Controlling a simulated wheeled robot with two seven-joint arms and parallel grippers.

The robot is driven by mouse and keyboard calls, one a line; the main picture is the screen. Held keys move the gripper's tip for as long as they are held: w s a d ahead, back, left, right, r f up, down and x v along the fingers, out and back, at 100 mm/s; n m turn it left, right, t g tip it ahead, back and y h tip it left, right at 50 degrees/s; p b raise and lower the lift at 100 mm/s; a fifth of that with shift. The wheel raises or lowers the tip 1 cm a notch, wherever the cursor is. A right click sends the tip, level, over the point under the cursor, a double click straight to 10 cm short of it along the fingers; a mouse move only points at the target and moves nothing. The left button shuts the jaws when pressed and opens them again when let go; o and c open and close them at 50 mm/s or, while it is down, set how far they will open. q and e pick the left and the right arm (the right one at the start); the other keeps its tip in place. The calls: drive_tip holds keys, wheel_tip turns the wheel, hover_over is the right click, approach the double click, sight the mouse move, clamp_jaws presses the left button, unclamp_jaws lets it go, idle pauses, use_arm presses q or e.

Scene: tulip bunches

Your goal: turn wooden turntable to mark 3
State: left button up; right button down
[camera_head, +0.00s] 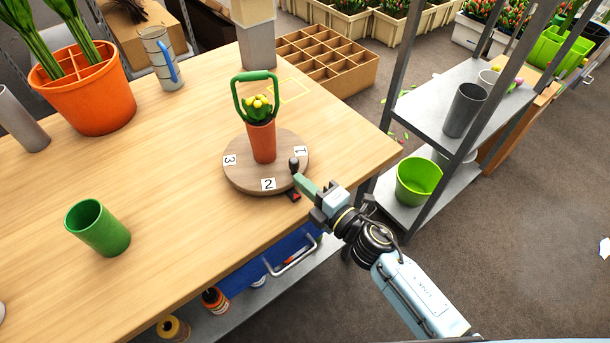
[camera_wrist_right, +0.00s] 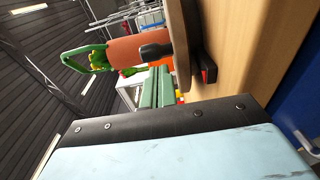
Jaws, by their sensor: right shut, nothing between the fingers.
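The round wooden turntable (camera_head: 243,178) lies on the workbench, with white labels 3 (camera_head: 229,159) at left, 2 (camera_head: 268,184) at front and 1 (camera_head: 301,152) at right. A dark knob (camera_head: 294,162) stands at its rim near label 1; it also shows in the wrist view (camera_wrist_right: 155,51). A black and red pointer (camera_head: 293,196) sits on the table beside the rim, between labels 2 and 1. My right gripper (camera_head: 299,179) is shut and empty, its green fingertips close to the knob; contact is unclear. My left gripper is out of view.
A terracotta pot (camera_head: 262,142) with yellow flowers and a green handle stands on the turntable. A green cup (camera_head: 97,228), an orange bucket (camera_head: 85,95) and a grey jug (camera_head: 160,62) stand on the workbench (camera_head: 175,190). A metal shelf (camera_head: 440,115) stands at right.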

drive_tip(key=shift+w+d, duration=0.15)
drive_tip(key=shift+w, duration=0.9)
drive_tip(key=shift+r, duration=0.15)
